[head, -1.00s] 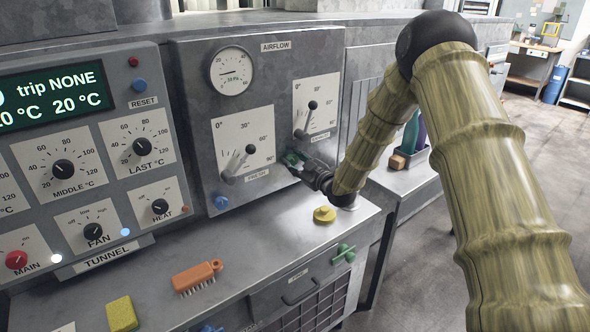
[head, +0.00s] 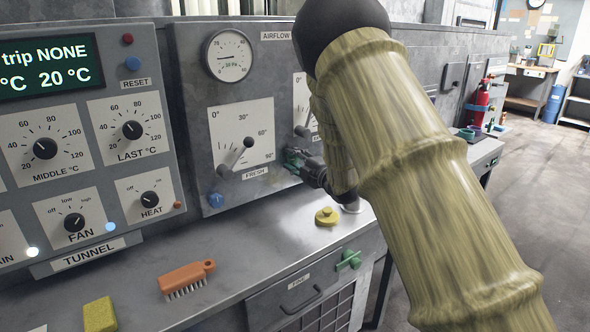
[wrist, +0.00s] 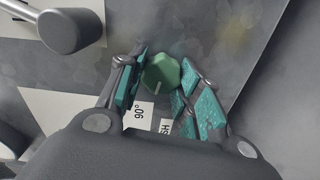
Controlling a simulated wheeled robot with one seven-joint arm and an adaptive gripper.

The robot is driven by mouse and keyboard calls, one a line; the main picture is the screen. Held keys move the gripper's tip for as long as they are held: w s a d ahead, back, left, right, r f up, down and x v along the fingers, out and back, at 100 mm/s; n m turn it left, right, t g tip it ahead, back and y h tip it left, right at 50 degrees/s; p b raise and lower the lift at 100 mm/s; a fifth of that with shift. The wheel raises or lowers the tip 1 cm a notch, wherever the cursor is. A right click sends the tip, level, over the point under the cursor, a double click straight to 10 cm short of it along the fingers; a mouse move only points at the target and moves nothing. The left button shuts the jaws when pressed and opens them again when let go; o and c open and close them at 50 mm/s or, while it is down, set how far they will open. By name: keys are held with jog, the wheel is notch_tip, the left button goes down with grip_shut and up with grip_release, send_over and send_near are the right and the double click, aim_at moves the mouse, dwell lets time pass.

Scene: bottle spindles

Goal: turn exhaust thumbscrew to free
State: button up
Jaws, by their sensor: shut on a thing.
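The exhaust thumbscrew (wrist: 161,72) is a green faceted knob with a pale line on it, seen between my finger pads in the wrist view. My gripper (wrist: 160,80) is shut on it, with teal pads on both sides. In the head view my gripper (head: 297,160) is at the panel, low between the FRESH and exhaust plates, and hides the thumbscrew. The exhaust lever (head: 302,131) shows just above it, and my arm covers most of the exhaust plate. A grey lever handle (wrist: 68,30) shows at the upper left of the wrist view.
The blue thumbscrew (head: 216,200) and FRESH lever (head: 236,158) are left of my gripper. On the ledge below lie a yellow knobbed disc (head: 327,216), an orange brush (head: 187,278) and a yellow sponge (head: 100,315). A green handle (head: 348,259) sticks out of the front. Open floor is at right.

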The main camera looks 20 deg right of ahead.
jog(key=shift+f+n+b, duration=0.2)
jog(key=shift+n+b, duration=0.45)
jog(key=shift+n, duration=0.35)
jog(key=o, duration=1)
jog(key=shift+r, duration=0.1)
jog(key=v, duration=1.2)
